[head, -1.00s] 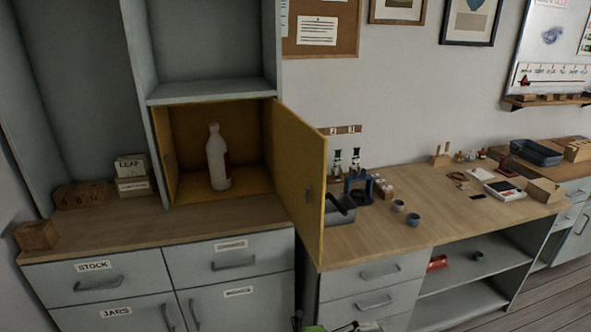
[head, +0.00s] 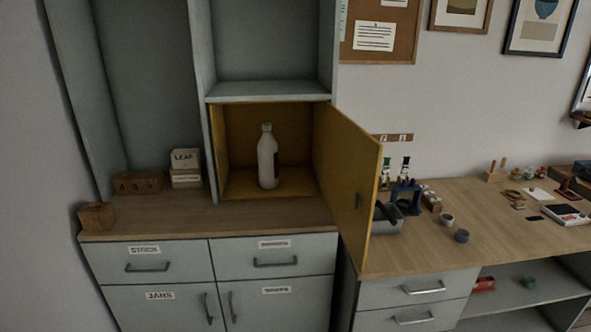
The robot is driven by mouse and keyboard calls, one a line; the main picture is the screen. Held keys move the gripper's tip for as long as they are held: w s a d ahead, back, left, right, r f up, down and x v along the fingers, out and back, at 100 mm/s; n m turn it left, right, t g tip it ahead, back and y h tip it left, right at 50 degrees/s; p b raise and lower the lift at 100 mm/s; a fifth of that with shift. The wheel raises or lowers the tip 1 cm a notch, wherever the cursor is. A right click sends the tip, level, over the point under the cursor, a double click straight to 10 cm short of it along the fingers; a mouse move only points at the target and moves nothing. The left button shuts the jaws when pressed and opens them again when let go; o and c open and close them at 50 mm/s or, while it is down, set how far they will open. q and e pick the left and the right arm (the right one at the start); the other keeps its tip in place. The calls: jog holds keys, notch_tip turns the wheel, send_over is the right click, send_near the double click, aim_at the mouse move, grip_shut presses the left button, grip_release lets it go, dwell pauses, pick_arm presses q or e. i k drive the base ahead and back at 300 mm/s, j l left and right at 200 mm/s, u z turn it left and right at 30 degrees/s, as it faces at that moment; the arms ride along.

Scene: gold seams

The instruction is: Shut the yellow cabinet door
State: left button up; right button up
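The yellow cabinet (head: 237,130) is open, with a white bottle (head: 267,160) with a red label standing upright inside. Its yellow door (head: 343,155) is hinged at the right side and stands wide open, swung out toward me over the counter. Neither of my grippers is in view.
A wooden counter (head: 190,214) with drawers (head: 276,258) lies below the cabinet. Wooden blocks (head: 138,182) and small boxes (head: 186,168) stand at its left. Right of the door, a workbench (head: 431,248) holds a blue stand (head: 405,195), a grey bin (head: 389,222) and cups (head: 461,236).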

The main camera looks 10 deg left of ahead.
aim_at(352, 158)
jog(key=i+l+u, duration=0.9)
jog(key=l+u, duration=0.15)
jog(key=l, duration=0.1)
